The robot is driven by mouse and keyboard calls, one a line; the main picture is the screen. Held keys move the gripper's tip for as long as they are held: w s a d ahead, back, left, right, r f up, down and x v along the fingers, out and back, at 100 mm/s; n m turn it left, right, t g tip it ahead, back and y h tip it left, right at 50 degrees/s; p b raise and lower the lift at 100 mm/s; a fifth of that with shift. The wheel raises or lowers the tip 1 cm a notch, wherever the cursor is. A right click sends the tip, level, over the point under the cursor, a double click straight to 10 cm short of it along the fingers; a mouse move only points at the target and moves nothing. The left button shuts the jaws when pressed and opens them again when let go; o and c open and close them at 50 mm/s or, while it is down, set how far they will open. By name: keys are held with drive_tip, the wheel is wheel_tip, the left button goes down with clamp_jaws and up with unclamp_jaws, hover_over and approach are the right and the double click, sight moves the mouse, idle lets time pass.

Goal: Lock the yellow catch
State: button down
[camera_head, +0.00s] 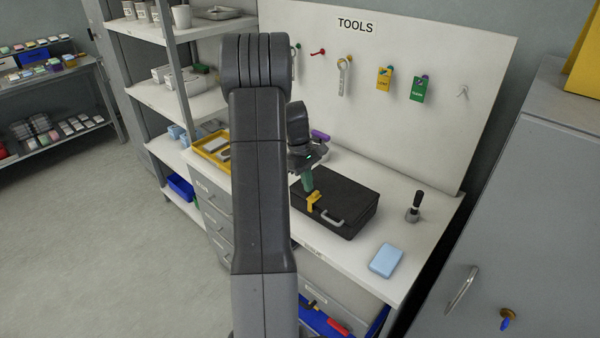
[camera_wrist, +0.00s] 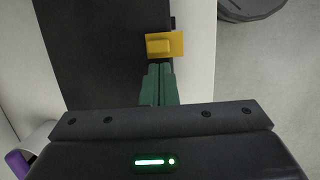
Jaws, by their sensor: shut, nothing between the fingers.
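A black case (camera_head: 345,203) lies on the white bench, with a grey handle (camera_head: 327,218) on its front side. The yellow catch (camera_head: 314,202) sits at the case's front edge, left of the handle. In the wrist view the yellow catch (camera_wrist: 163,46) is a plate with a raised block, at the edge of the black case (camera_wrist: 100,50). My gripper (camera_head: 309,188) has green fingers, closed together and empty. In the wrist view its fingertips (camera_wrist: 160,68) are just short of the catch; I cannot tell whether they touch it. Whether the catch is locked is not clear.
A light blue box (camera_head: 386,260) and a dark stamp-like tool (camera_head: 414,207) stand right of the case. A yellow tray (camera_head: 212,148) is at the left, and a purple item (camera_head: 320,136) behind. A tool board (camera_head: 440,125) backs the bench. Bare benchtop (camera_head: 385,225) shows right of the case.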

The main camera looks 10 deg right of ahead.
sight(317, 193)
drive_tip(key=shift+s+d+f, duration=0.1)
drive_tip(key=shift+s, duration=0.05)
drive_tip(key=shift+s+d, duration=1)
drive_tip(key=shift+s, duration=0.25)
drive_tip(key=shift+a, duration=0.1)
drive_tip(key=shift+w, duration=0.1)
